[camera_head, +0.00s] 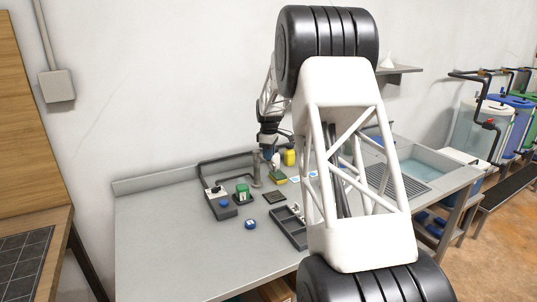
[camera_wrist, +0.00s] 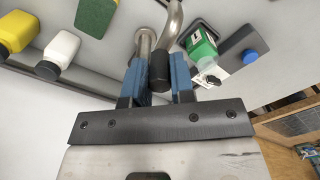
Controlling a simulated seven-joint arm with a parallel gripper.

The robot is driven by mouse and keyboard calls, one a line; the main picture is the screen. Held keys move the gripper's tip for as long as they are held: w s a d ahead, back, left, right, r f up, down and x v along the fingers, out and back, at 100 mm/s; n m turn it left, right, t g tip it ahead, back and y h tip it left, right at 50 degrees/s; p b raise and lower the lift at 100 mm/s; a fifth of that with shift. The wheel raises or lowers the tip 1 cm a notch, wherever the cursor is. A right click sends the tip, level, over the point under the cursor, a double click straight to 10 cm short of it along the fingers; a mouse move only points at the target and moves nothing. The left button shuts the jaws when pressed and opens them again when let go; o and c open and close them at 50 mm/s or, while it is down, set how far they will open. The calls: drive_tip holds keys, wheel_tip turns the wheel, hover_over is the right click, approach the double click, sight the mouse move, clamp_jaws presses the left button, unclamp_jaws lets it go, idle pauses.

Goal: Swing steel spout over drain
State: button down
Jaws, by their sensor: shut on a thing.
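The steel spout (camera_wrist: 172,28) is a bent metal tube with a black end piece (camera_wrist: 159,72) in the wrist view. My gripper (camera_wrist: 158,78) has its blue fingers on both sides of this end piece and is shut on it. In the head view my gripper (camera_head: 268,156) is at the back of the bench, by the upright spout post (camera_head: 257,174); the spout's outlet is hard to make out there. A small dark square (camera_head: 274,197) lies flat on the bench in front of the post; I cannot tell whether it is the drain.
A black-and-green item (camera_head: 242,194) and a grey unit with a blue knob (camera_head: 222,203) stand left of the post. A yellow bottle (camera_head: 290,157) and green sponge (camera_head: 278,178) are to the right. The front-left bench is clear.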

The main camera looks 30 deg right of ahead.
drive_tip(key=c, duration=1)
unclamp_jaws()
drive_tip(key=shift+o, duration=0.2)
drive_tip(key=shift+r, duration=3.95)
